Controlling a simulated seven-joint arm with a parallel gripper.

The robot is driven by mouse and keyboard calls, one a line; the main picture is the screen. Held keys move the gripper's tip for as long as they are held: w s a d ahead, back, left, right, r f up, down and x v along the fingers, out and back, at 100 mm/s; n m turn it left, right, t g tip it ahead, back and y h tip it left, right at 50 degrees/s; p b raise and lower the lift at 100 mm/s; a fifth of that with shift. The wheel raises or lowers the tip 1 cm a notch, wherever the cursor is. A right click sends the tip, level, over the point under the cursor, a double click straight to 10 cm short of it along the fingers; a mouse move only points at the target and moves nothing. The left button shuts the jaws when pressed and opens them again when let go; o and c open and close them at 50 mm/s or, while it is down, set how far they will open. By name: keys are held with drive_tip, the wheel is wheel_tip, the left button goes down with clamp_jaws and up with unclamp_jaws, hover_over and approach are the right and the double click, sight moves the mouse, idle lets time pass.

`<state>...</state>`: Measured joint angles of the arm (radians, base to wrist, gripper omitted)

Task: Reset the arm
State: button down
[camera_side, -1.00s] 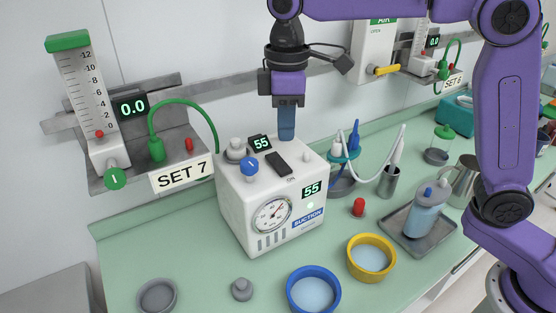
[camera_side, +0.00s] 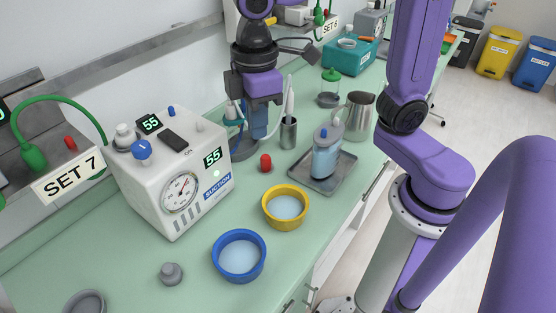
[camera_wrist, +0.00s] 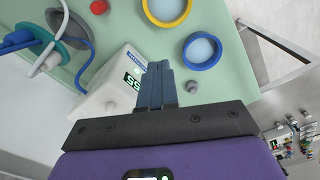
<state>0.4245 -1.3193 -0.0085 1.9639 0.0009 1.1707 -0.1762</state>
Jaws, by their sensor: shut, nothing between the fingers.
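My gripper (camera_side: 258,134) points straight down in the side view, its blue fingers together and empty. In that view its fingers show just right of the white suction unit (camera_side: 172,188) and partly cover the tube holder behind. In the wrist view my gripper (camera_wrist: 158,66) is also closed with nothing between the fingers. The suction unit (camera_wrist: 107,92) lies beside and partly behind the fingers there. It reads 55 on its front display. I cannot tell the exact height of the fingertips above the counter.
On the green counter stand a blue bowl (camera_side: 239,278), a yellow bowl (camera_side: 285,225), a red cap (camera_side: 265,164), a grey knob (camera_side: 171,273), a steel cup (camera_side: 288,133), a metal tray (camera_side: 331,181) with a bottle (camera_side: 326,158), and a steel jug (camera_side: 358,116).

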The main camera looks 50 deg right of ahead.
drive_tip(key=s+d+f, duration=0.3)
drive_tip(key=s+d, duration=0.2)
drive_tip(key=s, duration=0.2)
drive_tip(key=s+d+f, duration=0.3)
drive_tip(key=s+d, duration=0.3)
drive_tip(key=shift+s+d+f, duration=0.25)
drive_tip(key=shift+s, duration=0.1)
